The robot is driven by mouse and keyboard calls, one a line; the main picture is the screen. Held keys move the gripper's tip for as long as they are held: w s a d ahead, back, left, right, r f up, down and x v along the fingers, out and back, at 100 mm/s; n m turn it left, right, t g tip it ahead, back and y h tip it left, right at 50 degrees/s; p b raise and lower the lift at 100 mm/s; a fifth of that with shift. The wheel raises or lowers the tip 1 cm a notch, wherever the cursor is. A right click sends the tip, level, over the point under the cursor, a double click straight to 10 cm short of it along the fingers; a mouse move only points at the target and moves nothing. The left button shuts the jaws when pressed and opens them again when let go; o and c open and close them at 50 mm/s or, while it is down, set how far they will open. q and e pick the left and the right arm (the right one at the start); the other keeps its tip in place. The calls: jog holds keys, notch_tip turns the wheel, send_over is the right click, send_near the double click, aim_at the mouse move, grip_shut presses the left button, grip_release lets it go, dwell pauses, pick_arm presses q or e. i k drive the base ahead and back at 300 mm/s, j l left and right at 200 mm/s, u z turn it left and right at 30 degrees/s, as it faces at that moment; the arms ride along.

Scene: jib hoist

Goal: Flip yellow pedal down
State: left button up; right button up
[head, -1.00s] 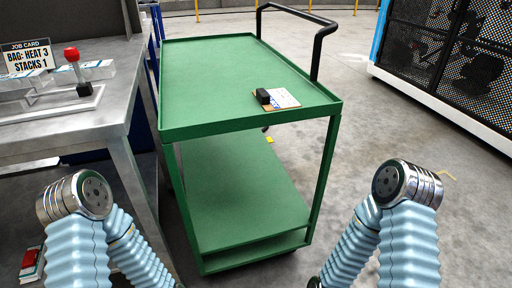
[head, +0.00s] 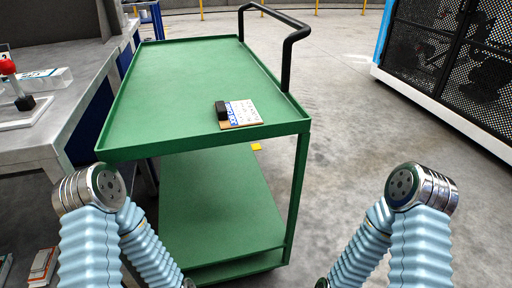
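A small yellow piece (head: 256,147) shows low beyond the near edge of the green cart (head: 200,84), between its top and lower shelf. It may be the yellow pedal, but it is too small to tell its shape or whether it is up or down. My two bent arms show at the lower left and lower right, on either side of the cart's near end. Neither gripper is in view.
A black push handle (head: 288,45) rises at the cart's far right. A card with a black block (head: 221,110) lies on top. A grey workbench (head: 60,105) stands close on the left, a black mesh cage (head: 445,70) at right. Floor right of the cart is clear.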

aim_at(256, 146)
jog(key=k, duration=0.65)
jog(key=z, duration=2.35)
jog(key=i+j, duration=0.25)
jog(key=i, duration=0.15)
jog(key=i+j, duration=0.25)
jog(key=i, duration=0.15)
jog(key=i+j, duration=0.2)
jog(key=i, duration=0.2)
jog(key=i+j+u, duration=0.15)
jog(key=i+u, duration=0.15)
jog(key=i, duration=0.2)
jog(key=i+u, duration=0.25)
jog(key=i, duration=0.25)
jog(key=i+j+u, duration=0.1)
jog(key=u, duration=0.35)
jog(key=i+u, duration=0.45)
jog(key=i+l+u, duration=0.1)
jog(key=u, duration=0.35)
jog(key=i+j+u, duration=0.1)
jog(key=i+u, duration=0.2)
jog(key=i, duration=0.15)
jog(key=i+u, duration=0.3)
jog(key=i, duration=0.2)
jog(key=i+z, duration=0.1)
jog(key=i, duration=0.8)
